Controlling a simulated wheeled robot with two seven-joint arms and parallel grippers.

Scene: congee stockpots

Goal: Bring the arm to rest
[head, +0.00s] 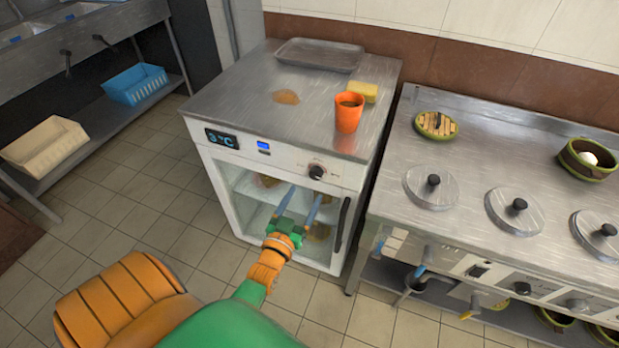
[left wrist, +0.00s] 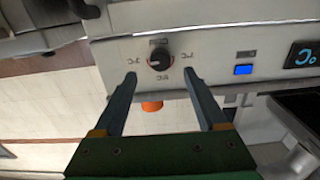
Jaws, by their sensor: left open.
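My left arm comes in from the lower left in the head view, green and orange. Its gripper (head: 300,200) is open and empty, with its two blue-grey fingers apart in front of the glass-door fridge (head: 230,185). In the left wrist view the open fingers (left wrist: 168,90) point at the fridge's control panel, with the black knob (left wrist: 160,58) beyond and between them. The knob also shows in the head view (head: 316,172). My right gripper is not in view.
An orange cup (head: 348,112), a yellow sponge (head: 363,91) and a grey tray (head: 319,55) stand on the fridge top. A steel stove (head: 470,150) with lidded pots is at the right. Shelves with a blue basket (head: 135,84) stand left. Tiled floor is clear between.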

